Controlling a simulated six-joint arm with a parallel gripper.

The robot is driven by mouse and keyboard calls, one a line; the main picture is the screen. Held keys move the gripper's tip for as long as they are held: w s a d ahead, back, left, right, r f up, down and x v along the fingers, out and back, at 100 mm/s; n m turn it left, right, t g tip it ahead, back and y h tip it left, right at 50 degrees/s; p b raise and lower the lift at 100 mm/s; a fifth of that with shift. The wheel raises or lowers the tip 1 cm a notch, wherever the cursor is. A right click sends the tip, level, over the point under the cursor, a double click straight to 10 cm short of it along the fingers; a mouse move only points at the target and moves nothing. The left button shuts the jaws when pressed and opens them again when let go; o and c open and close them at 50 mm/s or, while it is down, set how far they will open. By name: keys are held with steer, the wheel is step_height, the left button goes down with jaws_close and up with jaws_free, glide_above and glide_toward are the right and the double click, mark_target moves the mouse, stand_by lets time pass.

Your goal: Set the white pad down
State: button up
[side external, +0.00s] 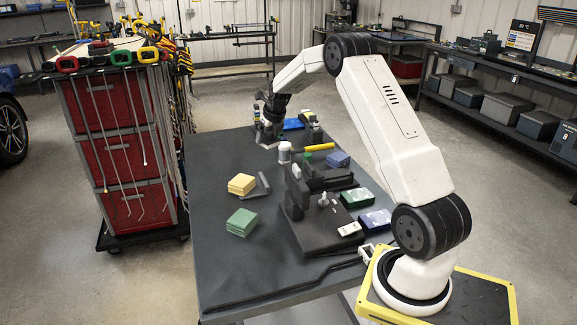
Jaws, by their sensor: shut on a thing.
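My gripper (268,138) is at the far left end of the dark table, low over the tabletop among small bottles. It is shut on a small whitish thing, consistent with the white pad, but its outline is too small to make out. I cannot tell whether that thing touches the table. A separate small white block (349,229) lies on the near right part of the dark fixture (318,235).
A white bottle (284,153) stands just in front of my gripper. Yellow pads (241,184) and green pads (242,222) lie on the left of the table (215,265). The table's front left is clear.

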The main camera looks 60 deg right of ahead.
steer(key=w+d+f, duration=0.2)
steer(key=w, duration=0.1)
glide_toward(255, 160)
steer(key=shift+w+d+f, duration=0.4)
steer(key=shift+w+f, duration=0.3)
steer(key=shift+f, duration=0.15)
steer(key=shift+f, duration=0.15)
steer(key=shift+w+d+f, duration=0.1)
steer(key=shift+w+f, duration=0.15)
steer(key=shift+f, duration=1.5)
steer(key=shift+f, duration=0.2)
steer(key=o, duration=1.1)
steer(key=shift+r, duration=0.25)
